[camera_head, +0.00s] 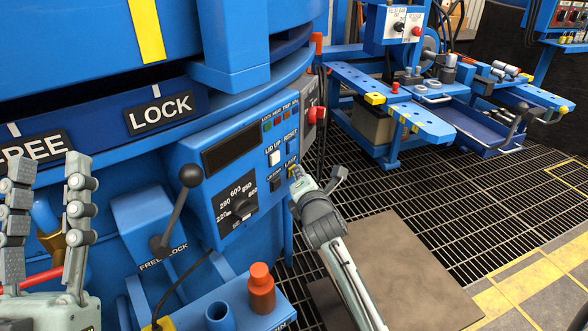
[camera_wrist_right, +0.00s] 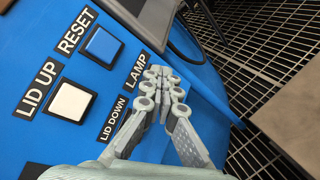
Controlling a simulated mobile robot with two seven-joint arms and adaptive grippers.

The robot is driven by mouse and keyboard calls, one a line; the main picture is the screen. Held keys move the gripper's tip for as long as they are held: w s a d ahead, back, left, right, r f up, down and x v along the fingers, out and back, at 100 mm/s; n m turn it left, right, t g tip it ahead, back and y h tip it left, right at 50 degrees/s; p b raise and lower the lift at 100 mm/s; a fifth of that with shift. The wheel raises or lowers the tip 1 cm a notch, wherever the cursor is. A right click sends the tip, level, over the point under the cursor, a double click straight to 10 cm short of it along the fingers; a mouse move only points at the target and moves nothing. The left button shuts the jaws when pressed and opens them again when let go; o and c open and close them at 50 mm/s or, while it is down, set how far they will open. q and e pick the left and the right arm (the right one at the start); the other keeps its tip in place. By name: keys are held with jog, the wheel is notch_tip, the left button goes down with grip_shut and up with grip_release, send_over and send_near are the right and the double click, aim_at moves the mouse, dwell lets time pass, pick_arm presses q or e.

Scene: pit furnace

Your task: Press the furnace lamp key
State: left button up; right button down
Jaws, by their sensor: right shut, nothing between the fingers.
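The blue control panel (camera_head: 225,185) carries several labelled keys. The LAMP label (camera_head: 291,165) sits at its right side, under the blue RESET key (camera_head: 291,148), and also shows in the right wrist view (camera_wrist_right: 138,68). My right gripper (camera_head: 296,173) is shut and empty, its tips right beside the LAMP label. In the right wrist view the fingertips (camera_wrist_right: 158,74) cover the spot beside that label, so the lamp key is mostly hidden. I cannot tell whether they touch it. My left gripper (camera_head: 49,165) is open and empty at the lower left.
The white LID UP key (camera_head: 274,158) and dark LID DOWN key (camera_head: 276,185) are close by. A dial (camera_head: 240,208) and a FREE/LOCK lever (camera_head: 178,205) stand left of my right gripper. An orange-brown bottle (camera_head: 261,290) is below. Grated floor lies to the right.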

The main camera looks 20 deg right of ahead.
jog(key=shift+s, duration=0.1)
jog(key=s+d+p, duration=0.3)
jog(key=s, duration=0.2)
jog(key=shift+s, duration=0.15)
dwell(0.4)
